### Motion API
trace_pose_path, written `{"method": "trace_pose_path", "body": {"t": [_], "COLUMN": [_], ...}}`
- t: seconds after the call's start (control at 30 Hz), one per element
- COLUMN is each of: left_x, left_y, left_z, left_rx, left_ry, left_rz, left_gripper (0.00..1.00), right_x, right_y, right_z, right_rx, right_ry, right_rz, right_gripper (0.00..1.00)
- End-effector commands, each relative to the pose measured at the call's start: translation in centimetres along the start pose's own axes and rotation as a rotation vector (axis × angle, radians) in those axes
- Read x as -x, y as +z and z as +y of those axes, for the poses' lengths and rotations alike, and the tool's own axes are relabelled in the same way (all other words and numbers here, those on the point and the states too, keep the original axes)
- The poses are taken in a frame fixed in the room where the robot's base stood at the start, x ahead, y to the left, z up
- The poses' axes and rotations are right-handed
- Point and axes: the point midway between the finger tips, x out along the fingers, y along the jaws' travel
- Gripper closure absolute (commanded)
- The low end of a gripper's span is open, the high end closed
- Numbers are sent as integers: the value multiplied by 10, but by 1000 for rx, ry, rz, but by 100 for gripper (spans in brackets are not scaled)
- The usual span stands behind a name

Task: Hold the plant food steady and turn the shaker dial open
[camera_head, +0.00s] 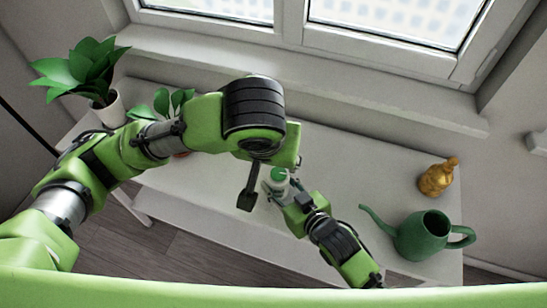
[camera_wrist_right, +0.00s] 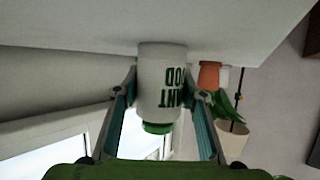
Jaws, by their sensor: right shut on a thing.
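The plant food (camera_head: 278,183) is a white container with a green top (camera_head: 279,174). It stands on the white table, partly hidden by my grippers in the head view. In the right wrist view the plant food (camera_wrist_right: 160,82) appears upside down, with green lettering and the green cap (camera_wrist_right: 157,127) at the bottom. My right gripper (camera_wrist_right: 161,88) has one finger on each side of its body and is shut on it. My left gripper (camera_head: 250,190) hangs just left of the container; one dark finger shows, and the rest is hidden by its wrist.
A green watering can (camera_head: 418,238) and a golden-brown bottle (camera_head: 437,178) stand on the right of the white table (camera_head: 350,165). Potted plants (camera_head: 88,75) stand at the left. A window sill runs behind. The table's middle right is clear.

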Motion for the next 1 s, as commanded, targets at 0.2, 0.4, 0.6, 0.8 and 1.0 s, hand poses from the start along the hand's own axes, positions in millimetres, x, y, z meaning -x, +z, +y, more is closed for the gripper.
{"method": "trace_pose_path", "body": {"t": [0.2, 0.4, 0.6, 0.8, 1.0], "left_x": [3, 3, 2, 2, 2], "left_y": [0, 0, 0, 0, 0], "left_z": [0, 0, 0, 0, 0], "left_rx": [1, 0, 0, 0, 0], "left_ry": [-1, -1, -1, -1, -1], "left_rz": [0, 0, 0, 0, 0], "left_gripper": [55, 55, 55, 55, 55], "right_x": [0, 0, 0, 0, 11], "right_y": [1, 1, 1, 0, 1], "right_z": [0, 0, 0, 0, 0], "right_rx": [0, 0, 0, 0, 0], "right_ry": [0, 0, 0, 0, 1], "right_rz": [-2, -2, -1, -1, -2], "right_gripper": [86, 86, 42, 42, 42]}}
